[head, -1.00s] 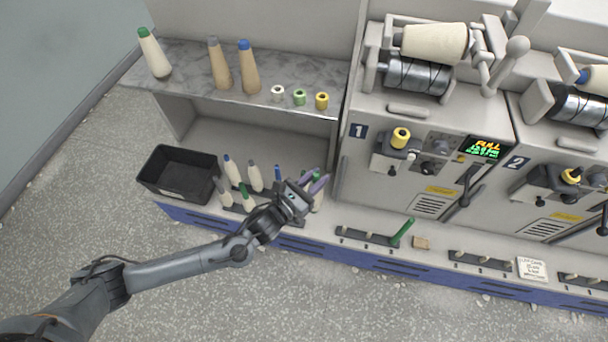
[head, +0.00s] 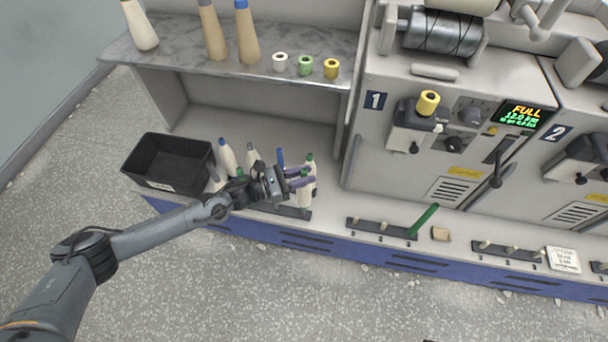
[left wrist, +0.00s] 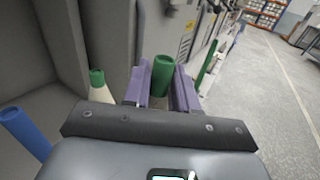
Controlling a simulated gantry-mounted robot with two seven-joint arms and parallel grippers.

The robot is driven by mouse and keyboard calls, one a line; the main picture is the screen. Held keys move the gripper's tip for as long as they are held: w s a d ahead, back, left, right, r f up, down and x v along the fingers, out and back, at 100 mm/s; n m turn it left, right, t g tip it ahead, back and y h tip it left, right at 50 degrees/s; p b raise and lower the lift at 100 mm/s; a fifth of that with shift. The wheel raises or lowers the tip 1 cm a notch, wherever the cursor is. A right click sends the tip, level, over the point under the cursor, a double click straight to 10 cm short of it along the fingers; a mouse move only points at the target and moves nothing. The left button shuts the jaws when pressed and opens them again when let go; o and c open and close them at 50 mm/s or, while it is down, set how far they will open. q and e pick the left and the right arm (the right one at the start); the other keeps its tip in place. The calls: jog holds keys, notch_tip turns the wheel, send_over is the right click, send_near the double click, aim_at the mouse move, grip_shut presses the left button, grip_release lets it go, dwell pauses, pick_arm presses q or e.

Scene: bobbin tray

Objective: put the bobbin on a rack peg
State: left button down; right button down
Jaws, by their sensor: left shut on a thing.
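My left gripper (head: 300,178) has its purple fingers shut on a bobbin with a cream body (head: 304,199). In the left wrist view the bobbin's green top (left wrist: 162,76) sits between the fingers. It looks upright, at the right end of the left peg rack (head: 293,211); I cannot tell whether its base touches the rack. Another green-topped bobbin (head: 310,159) stands just behind and also shows in the left wrist view (left wrist: 97,80). My right gripper is not in view.
Several other bobbins, including a blue-topped one (head: 228,155), stand left of the gripper. A black bin (head: 150,180) is at the far left. Machine 1 (head: 400,170) rises behind the middle rack.

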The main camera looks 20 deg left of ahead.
pick_arm(q)
jog(key=shift+a+f+b, duration=0.1)
jog(key=shift+f+b, duration=1.55)
jog(key=shift+f, duration=0.7)
jog(key=shift+s+f+b, duration=0.15)
jog(key=shift+f+b, duration=0.25)
jog(key=shift+f, duration=0.1)
jog(key=c, duration=1.2)
grip_release()
jog(key=shift+s+a, duration=0.1)
jog(key=p+v, duration=0.3)
jog(key=v, duration=0.7)
jog(key=shift+s+a, duration=0.25)
jog(key=shift+s, duration=0.05)
